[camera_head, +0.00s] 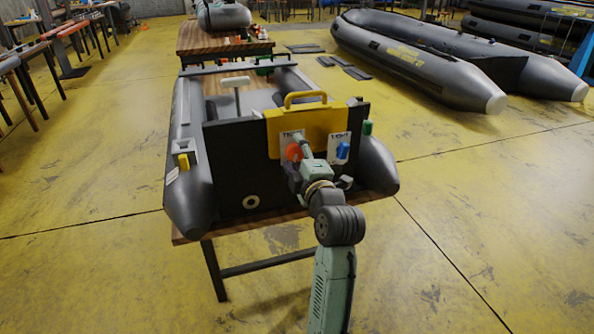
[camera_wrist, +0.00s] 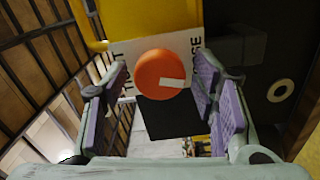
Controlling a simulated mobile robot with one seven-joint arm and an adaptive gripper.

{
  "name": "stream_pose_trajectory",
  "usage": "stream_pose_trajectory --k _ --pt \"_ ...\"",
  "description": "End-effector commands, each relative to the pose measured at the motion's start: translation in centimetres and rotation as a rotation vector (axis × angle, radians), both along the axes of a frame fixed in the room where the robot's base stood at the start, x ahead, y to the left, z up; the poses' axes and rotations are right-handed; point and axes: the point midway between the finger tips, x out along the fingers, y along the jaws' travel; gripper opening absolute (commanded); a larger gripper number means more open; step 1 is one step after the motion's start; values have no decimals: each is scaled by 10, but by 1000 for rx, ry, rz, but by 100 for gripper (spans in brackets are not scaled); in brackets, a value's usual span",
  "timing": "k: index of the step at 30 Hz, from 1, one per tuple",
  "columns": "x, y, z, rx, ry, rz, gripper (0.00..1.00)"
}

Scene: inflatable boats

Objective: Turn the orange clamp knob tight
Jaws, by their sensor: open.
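The orange clamp knob (camera_wrist: 160,72) is round and carries a white mark on its face. It sits on a white label plate (camera_wrist: 126,48) with dark lettering, partly covered by the knob. In the head view the knob (camera_head: 293,152) shows just beyond my gripper, on the yellow clamp bracket (camera_head: 300,118) at the dark transom board (camera_head: 236,165). My gripper (camera_wrist: 158,88) is open, with its purple-padded fingers on either side of the knob in the wrist view. Whether either pad touches the knob cannot be told.
A blue knob (camera_head: 342,150) on another white label sits right of the orange one. A green piece (camera_head: 367,128) is at the bracket's right. The grey boat tube (camera_head: 376,165) lies close by my arm. The boat rests on a wooden table; yellow floor (camera_head: 480,220) at the right is clear.

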Motion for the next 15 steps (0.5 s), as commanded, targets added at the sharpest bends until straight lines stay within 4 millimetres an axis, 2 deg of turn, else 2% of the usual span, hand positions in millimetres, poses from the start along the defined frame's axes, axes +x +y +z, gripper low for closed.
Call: stream_pose_trajectory --k 1,15 --pt "0 -1 -9 -66 -27 -2 53" --pt "0 -2 -8 -775 -255 -5 53"
